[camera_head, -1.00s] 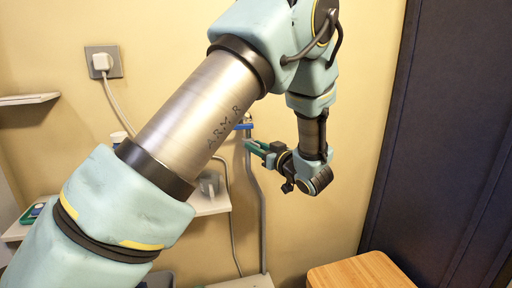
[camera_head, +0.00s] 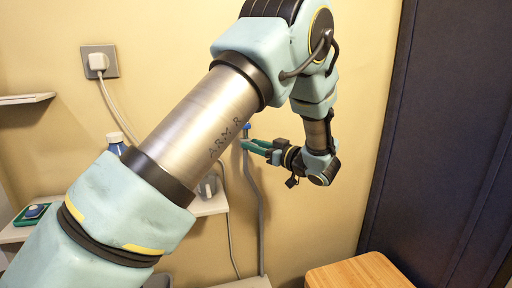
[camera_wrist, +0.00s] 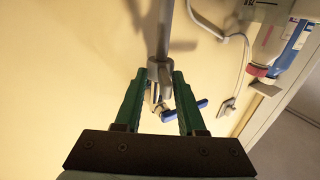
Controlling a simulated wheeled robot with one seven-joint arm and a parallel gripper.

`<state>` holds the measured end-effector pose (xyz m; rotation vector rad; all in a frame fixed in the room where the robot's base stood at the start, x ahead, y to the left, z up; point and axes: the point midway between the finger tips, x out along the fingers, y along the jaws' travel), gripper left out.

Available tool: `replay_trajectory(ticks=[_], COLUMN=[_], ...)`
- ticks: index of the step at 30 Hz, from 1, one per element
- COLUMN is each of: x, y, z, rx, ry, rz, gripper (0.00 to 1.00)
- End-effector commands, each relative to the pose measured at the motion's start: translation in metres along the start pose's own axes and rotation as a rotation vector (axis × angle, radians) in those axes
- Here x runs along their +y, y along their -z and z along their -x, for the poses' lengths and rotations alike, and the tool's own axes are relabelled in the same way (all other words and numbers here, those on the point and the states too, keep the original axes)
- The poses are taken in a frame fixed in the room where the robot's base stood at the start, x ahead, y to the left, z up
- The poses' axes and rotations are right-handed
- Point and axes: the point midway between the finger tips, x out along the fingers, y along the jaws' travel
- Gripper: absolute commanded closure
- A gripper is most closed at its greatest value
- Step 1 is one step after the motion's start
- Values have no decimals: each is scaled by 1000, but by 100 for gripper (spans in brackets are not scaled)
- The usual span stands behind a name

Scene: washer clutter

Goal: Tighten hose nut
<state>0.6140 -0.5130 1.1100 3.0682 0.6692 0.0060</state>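A grey hose nut (camera_wrist: 160,72) sits at the end of the grey hose (camera_wrist: 160,28), where it meets a metal tap with a blue handle (camera_wrist: 186,110) in the wrist view. My gripper (camera_wrist: 158,76) has two green fingers, spread apart, with the nut between their tips. Narrow gaps seem to show on both sides, though contact is hard to judge. In the head view my gripper (camera_head: 243,146) points left at the wall, just below the blue handle (camera_head: 247,127). The hose (camera_head: 260,205) hangs down from there. The nut itself cannot be made out in the head view.
A wall socket with a plug (camera_head: 99,62) and white cord is at the left. A wooden top (camera_head: 358,272) is at lower right, beside a dark panel (camera_head: 440,140).

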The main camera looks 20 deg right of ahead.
Motion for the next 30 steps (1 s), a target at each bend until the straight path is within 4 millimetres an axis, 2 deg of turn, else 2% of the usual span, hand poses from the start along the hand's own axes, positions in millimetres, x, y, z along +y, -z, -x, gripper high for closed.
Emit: replay_trajectory(ticks=[14,17,30], x=[0,1,0], y=[-2,-3,-4], z=[5,16,94], rx=[-2,-2,-2], ry=[-1,-4,-2], rz=[-1,1,1], gripper=[57,57,57])
